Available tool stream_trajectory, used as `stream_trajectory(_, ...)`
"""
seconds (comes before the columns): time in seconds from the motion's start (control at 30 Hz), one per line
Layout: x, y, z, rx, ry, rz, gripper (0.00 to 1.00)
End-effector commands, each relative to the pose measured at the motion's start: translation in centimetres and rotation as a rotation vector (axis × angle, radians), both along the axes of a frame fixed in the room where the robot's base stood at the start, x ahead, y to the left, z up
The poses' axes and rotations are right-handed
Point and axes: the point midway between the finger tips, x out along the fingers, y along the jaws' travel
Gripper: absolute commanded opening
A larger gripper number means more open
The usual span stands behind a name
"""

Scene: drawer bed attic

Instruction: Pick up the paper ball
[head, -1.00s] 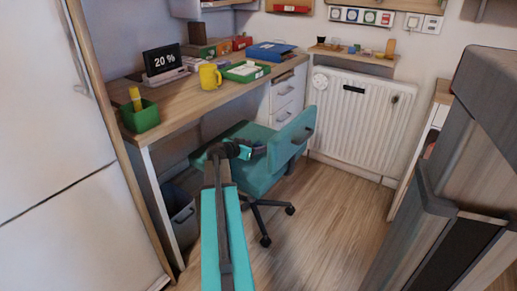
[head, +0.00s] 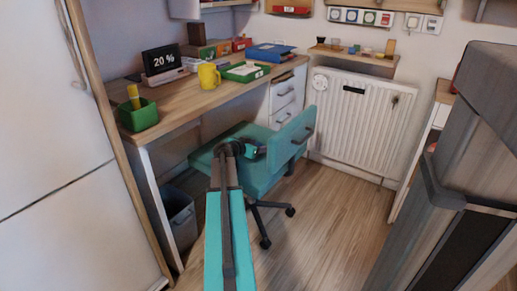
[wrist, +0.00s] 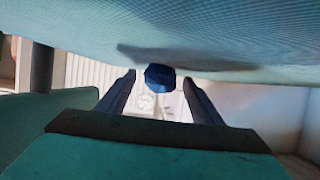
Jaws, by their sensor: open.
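A small dark blue, faceted lump (wrist: 160,77), which looks like the paper ball, shows in the wrist view between and beyond my fingertips. It borders a large pale blue-teal surface that fills the top of that view and looks like the chair seat. My gripper (wrist: 158,88) is open, one finger on each side of the lump in the picture, and I cannot tell whether they touch it. In the head view my gripper (head: 256,150) is low over the teal chair's seat (head: 262,182), left of the backrest. The lump is not clear there.
The desk (head: 185,95) behind holds a yellow mug (head: 209,76), a green pen cup (head: 138,115) and a small display (head: 163,59). A dark bin (head: 177,215) stands under it. A white radiator (head: 350,125) is on the back wall. Wooden floor (head: 325,215) is free at right.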

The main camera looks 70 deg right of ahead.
Motion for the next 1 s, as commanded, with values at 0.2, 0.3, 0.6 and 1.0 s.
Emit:
stream_trajectory(0.2, 0.0, 0.0, 0.0, 0.000, 0.000, 0.000, 0.35)
stream_trajectory(0.3, 0.0, 0.0, 0.0, 0.000, 0.000, 0.000, 0.18)
stream_trajectory(0.6, 0.0, 0.0, 0.0, 0.000, 0.000, 0.000, 0.16)
stream_trajectory(1.0, 0.0, 0.0, 2.3, -0.002, 0.000, 0.001, 0.16)
